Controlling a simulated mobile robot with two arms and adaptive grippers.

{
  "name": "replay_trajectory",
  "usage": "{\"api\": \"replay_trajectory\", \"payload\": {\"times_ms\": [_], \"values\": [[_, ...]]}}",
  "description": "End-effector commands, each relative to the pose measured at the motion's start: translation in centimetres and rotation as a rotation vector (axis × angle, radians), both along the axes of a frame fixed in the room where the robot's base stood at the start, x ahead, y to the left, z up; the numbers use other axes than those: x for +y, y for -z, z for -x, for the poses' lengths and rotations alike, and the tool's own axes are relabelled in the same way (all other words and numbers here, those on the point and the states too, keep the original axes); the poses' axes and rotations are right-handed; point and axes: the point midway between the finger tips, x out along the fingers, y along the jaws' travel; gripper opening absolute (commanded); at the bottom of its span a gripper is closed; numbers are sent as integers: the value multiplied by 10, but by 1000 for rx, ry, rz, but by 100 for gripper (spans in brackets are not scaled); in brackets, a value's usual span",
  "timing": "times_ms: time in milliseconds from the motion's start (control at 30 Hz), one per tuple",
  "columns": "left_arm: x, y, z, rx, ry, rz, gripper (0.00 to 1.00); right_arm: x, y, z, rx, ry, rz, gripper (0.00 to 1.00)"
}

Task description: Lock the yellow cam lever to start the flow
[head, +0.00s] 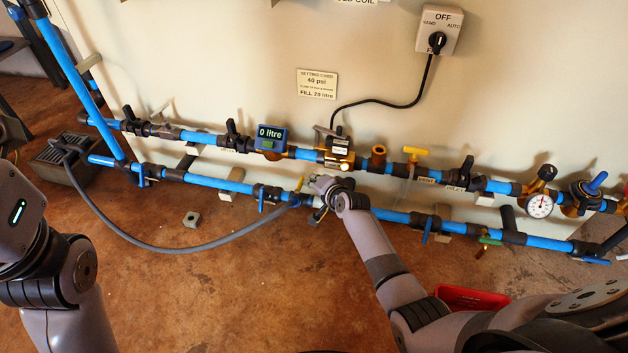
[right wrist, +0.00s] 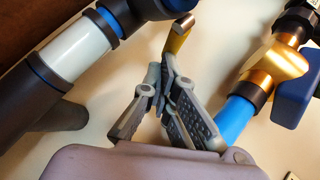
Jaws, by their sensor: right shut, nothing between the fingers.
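A small yellow lever (head: 299,183) stands up at the lower blue pipe, where the grey hose (head: 215,244) joins it. In the right wrist view the yellow lever (right wrist: 179,38) is just beyond my fingertips, angled beside a dark fitting; I cannot tell whether they touch. My right gripper (head: 318,185) is just right of the lever, partly hidden by its own wrist. In the right wrist view my right gripper (right wrist: 163,78) has its fingers together with nothing between them. My left arm shows at the left edge of the head view, but its gripper is out of view.
An upper pipe carries a blue meter reading 0 litre (head: 271,139), a brass valve (head: 337,152), another yellow handle (head: 416,151) and a pressure gauge (head: 540,205). A switch box (head: 439,31) is on the wall. A red tray (head: 470,297) is at lower right. The floor is mostly clear.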

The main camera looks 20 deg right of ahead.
Motion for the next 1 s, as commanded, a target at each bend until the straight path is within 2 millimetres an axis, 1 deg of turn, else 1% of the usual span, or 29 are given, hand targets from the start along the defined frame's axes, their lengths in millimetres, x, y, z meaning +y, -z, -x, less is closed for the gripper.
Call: {"api": "replay_trajectory", "payload": {"times_ms": [33, 100, 200, 300, 567, 667, 767, 1000], "values": [[0, -1, 0, 1, 0, 1, 39, 6, -1, 0, 3, -8, -5, 0], [0, -3, -1, 7, 1, 2, 39, 7, -5, 0, 4, -9, -6, 0], [1, 3, -7, 41, 2, 2, 39, 7, -11, 0, 4, -9, -6, 0], [1, 5, -9, 53, 2, 4, 39, 7, -15, 0, 3, -9, -6, 0], [2, 9, -10, 60, 3, 5, 39, 4, -16, 3, 1, -5, -3, 0], [2, 8, -10, 59, 3, 5, 39, 3, -19, 8, 1, -5, -4, 0], [2, 8, -10, 59, 3, 4, 39, 2, -25, 18, 0, -6, -5, 0], [2, 8, -10, 58, 3, 4, 39, -2, -43, 51, 1, -7, -4, 0]]}}
